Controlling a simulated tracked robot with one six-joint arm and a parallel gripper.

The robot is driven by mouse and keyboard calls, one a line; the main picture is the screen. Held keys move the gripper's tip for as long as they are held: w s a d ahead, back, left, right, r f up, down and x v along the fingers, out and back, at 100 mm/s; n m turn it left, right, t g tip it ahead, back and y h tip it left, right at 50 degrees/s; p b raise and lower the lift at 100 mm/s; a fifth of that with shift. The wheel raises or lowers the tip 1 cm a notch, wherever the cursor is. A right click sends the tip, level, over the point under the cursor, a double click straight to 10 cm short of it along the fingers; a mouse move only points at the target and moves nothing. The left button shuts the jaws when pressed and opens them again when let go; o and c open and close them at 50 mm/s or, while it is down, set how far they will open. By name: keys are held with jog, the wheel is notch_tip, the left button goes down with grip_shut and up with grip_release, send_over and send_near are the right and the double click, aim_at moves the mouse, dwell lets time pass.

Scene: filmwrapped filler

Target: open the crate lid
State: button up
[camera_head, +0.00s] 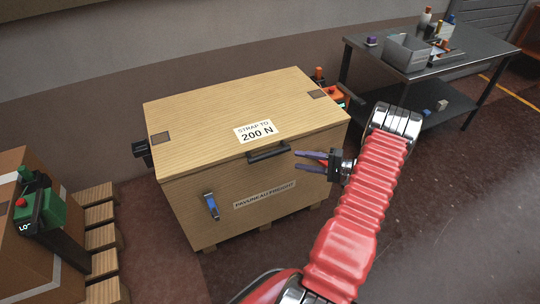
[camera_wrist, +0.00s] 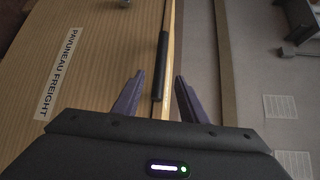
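The wooden crate (camera_head: 235,195) stands on the floor left of my arm in the head view. Its lid (camera_head: 200,112) lies flat and closed and carries a "STRAP TO 200 N" label. A black bar handle (camera_head: 268,151) sits at the lid's front edge; it also shows in the wrist view (camera_wrist: 162,60). My gripper (camera_head: 297,161) is open and empty, just right of the handle in the head view. In the wrist view its two fingers (camera_wrist: 160,78) point toward the handle's near end, which shows between them. I cannot tell whether they touch it.
A blue latch-like piece (camera_head: 211,206) is on the crate's front. A cardboard box (camera_head: 30,250) with a green-black tool stands beside pallets (camera_head: 100,235) at left. A dark metal table (camera_head: 450,65) with bins stands at back right. The floor at right is open.

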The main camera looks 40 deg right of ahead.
aim_at(270, 155)
dwell(0.3)
jog(key=x, duration=1.3)
jog(key=shift+w+a+f, duration=0.1)
jog(key=shift+w+a, duration=0.05)
jog(key=shift+w, duration=0.15)
jog(key=shift+c, duration=0.4)
grip_shut()
